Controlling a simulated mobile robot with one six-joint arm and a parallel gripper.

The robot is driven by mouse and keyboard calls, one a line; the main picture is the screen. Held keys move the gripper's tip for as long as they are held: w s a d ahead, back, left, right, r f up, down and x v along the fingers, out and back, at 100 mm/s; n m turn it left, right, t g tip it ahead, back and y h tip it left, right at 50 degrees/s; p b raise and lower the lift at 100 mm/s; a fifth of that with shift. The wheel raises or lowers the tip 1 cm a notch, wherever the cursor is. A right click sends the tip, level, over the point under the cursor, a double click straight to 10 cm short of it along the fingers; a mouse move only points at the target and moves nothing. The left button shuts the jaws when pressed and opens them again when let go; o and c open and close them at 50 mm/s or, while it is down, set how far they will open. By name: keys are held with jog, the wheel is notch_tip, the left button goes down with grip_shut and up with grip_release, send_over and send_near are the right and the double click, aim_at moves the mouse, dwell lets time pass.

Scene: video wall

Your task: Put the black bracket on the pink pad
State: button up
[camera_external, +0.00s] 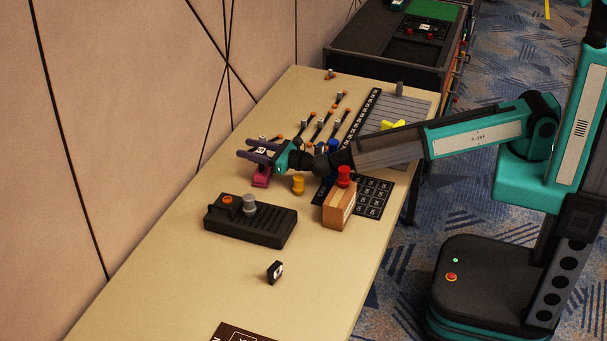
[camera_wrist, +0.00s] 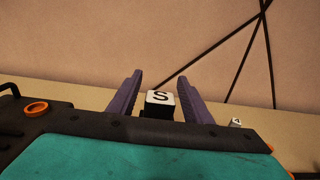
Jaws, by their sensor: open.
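My gripper (camera_external: 256,150) is over the far left side of the table, its two purple fingers apart. A black piece with a white top lettered S (camera_wrist: 160,98) is between the fingers in the wrist view, with a gap at its right; I take it for the black bracket. Its white face also shows between the fingers in the external view (camera_external: 262,150). A magenta-pink piece (camera_external: 261,180), probably the pink pad, is just below the gripper, partly hidden by it. I cannot tell whether the black piece touches it.
A black control box (camera_external: 250,222) with a grey knob and orange button is in front. A small black block (camera_external: 275,271) stands nearer, with clear table around.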

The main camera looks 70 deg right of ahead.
aim_at(265, 153)
jog(key=shift+s+b, duration=0.35)
jog(key=shift+s, duration=1.2)
jog(key=shift+r, duration=3.55)
jog(key=shift+f, duration=0.1)
jog(key=shift+w+f, duration=0.1)
jog(key=shift+f, duration=3.2)
jog(key=shift+w+f+p, duration=0.15)
jog(key=shift+w+p, duration=0.2)
jog(key=shift+w, duration=0.8)
jog(key=shift+s, duration=0.15)
